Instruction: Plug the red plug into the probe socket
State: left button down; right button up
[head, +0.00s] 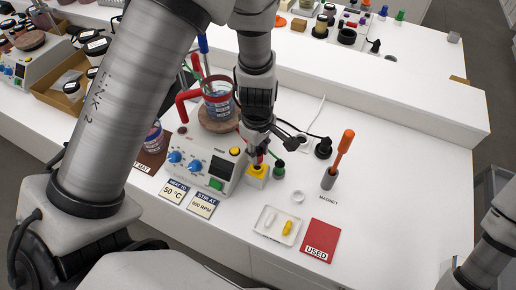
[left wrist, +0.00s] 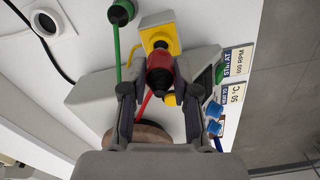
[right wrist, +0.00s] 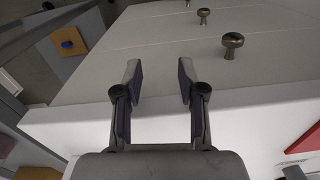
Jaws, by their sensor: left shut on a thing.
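My left gripper (head: 258,155) points down at the right side of the stirrer hotplate. It is shut on the red plug (left wrist: 160,72), which has a dark collar and a red cable. The plug is over the yellow socket block (head: 256,173), which also shows in the left wrist view (left wrist: 157,36). Plug and block overlap in both views; I cannot tell whether the plug is seated. The socket's opening is hidden behind the plug. My right gripper (right wrist: 159,76) is open and empty, near a white front edge with knobbed drawers below.
The hotplate (head: 201,171) carries a beaker (head: 219,106) to the left. A green plug (head: 278,169) stands right beside the yellow block. A black round piece (head: 323,149), an orange-handled magnet tool (head: 339,160), a white tray (head: 265,233) and a red USED card (head: 321,240) stand to the right.

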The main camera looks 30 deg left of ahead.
aim_at(258, 150)
pick_arm(q)
jog(key=shift+p, duration=0.35)
dwell(0.7)
jog(key=shift+f, duration=0.15)
dwell(0.3)
jog(key=shift+f+b, duration=0.35)
jog(key=shift+b, duration=0.05)
jog(key=shift+f+b, duration=0.65)
jog(key=shift+f, duration=0.2)
jog(key=c, duration=0.8)
grip_release()
jog(key=shift+r, duration=0.1)
jog(key=shift+r, duration=0.1)
notch_tip(258, 150, up, 12)
jog(key=shift+f, duration=0.1)
